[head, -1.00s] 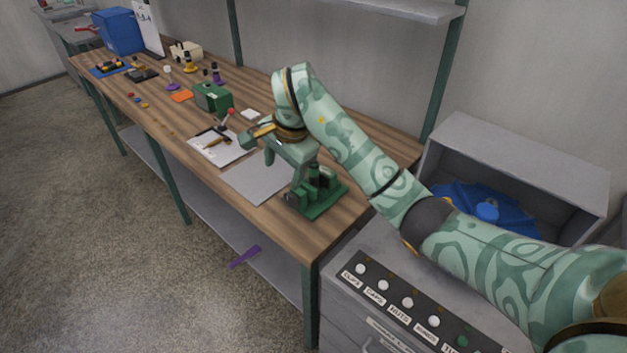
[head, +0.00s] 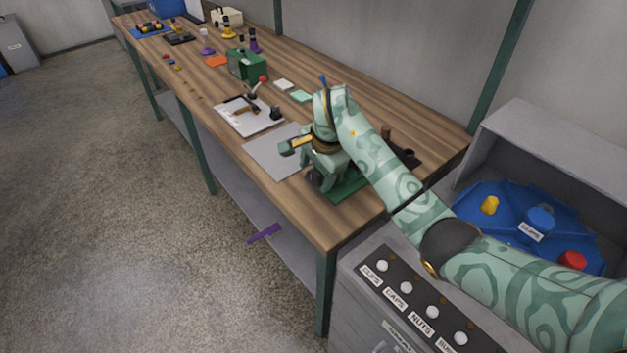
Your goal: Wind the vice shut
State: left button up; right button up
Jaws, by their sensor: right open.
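The vice (head: 345,188), a green tool on a green base plate, stands at the near right corner of the wooden bench (head: 215,125). My right arm comes in from the right and covers much of it. My right gripper (head: 322,172) is open and points down over the vice, close to its left side. The handle and the gap between the vice jaws are hidden by the gripper, and I cannot tell whether the fingers touch the vice. My left gripper is not in view.
A green box (head: 246,66) stands farther back. A grey cabinet (head: 545,130) with a blue tray (head: 475,205) is at right. A purple object (head: 264,234) lies on the lower shelf.

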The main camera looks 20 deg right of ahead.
aim_at(319, 180)
jog(key=shift+b+x, duration=0.3)
jog(key=shift+x, duration=0.8)
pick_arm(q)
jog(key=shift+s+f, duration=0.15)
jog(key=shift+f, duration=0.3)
pick_arm(e)
jog(key=shift+c, duration=0.3)
jog(key=c, duration=0.9)
jog(key=shift+s+t, duration=0.1)
jog(key=shift+t, duration=0.2)
jog(key=shift+s+f+t+y, duration=0.15)
jog(key=shift+t+y, duration=0.25)
jog(key=shift+t, duration=0.2)
jog(key=t+b, duration=0.1)
jog(key=f+t+y+b, duration=0.1)
jog(key=t+b, duration=0.1)
jog(key=shift+d+r+b, duration=0.1)
jog(key=shift+r+b, duration=0.15)
jog(key=shift+b, duration=0.2)
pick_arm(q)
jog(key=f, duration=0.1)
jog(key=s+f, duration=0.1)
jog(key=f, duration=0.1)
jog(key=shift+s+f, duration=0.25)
pick_arm(e)
jog(key=shift+r, duration=0.25)
